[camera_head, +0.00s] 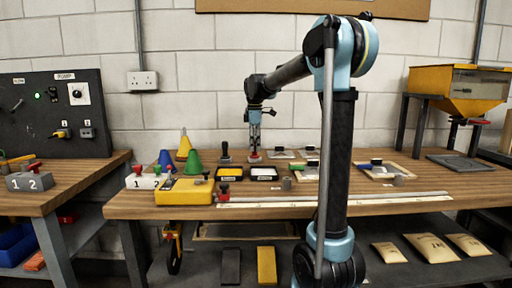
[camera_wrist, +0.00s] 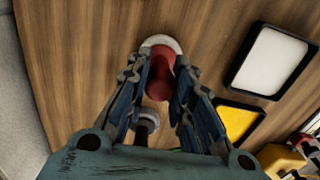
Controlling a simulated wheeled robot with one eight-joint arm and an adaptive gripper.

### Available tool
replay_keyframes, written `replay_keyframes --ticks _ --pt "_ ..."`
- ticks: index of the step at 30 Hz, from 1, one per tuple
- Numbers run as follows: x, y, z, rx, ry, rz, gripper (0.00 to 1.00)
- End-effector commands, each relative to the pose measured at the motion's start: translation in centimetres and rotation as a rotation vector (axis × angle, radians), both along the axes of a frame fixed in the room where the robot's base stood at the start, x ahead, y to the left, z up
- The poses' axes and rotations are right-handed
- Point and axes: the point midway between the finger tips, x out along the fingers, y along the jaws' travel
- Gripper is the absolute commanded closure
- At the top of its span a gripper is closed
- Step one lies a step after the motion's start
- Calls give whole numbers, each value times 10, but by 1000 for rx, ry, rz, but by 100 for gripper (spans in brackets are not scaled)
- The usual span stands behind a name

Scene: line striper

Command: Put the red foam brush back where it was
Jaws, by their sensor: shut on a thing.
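The red foam brush (camera_wrist: 161,72) has a red handle and a round pale base. It stands between the two fingers of my gripper (camera_wrist: 158,88), which are shut on it. In the head view my gripper (camera_head: 254,140) points down over the back middle of the bench, with the brush's pale base (camera_head: 254,159) below it at about bench height. I cannot tell whether the base touches the wood. A dark upright brush-like piece (camera_head: 225,152) stands just left of it; a dark piece (camera_wrist: 147,121) also shows between the fingers in the wrist view.
A yellow pad tray (camera_head: 229,173) and a white pad tray (camera_head: 264,173) lie in front of my gripper. Framed boards (camera_head: 380,170) lie right. A long rule (camera_head: 340,200) runs along the front.

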Motion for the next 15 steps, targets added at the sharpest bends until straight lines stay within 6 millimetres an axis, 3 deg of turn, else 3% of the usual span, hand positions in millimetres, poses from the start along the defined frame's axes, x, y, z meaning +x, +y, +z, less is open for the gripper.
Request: replay_keyframes --ticks 10,11,12,13,15 --pt "1 -1 -3 0 0 -1 98" --pt "1 -1 -3 0 0 -1 74" --pt "1 -1 -3 0 0 -1 65" --pt "1 -1 -3 0 0 -2 58" --pt "1 -1 -3 0 0 -2 58"
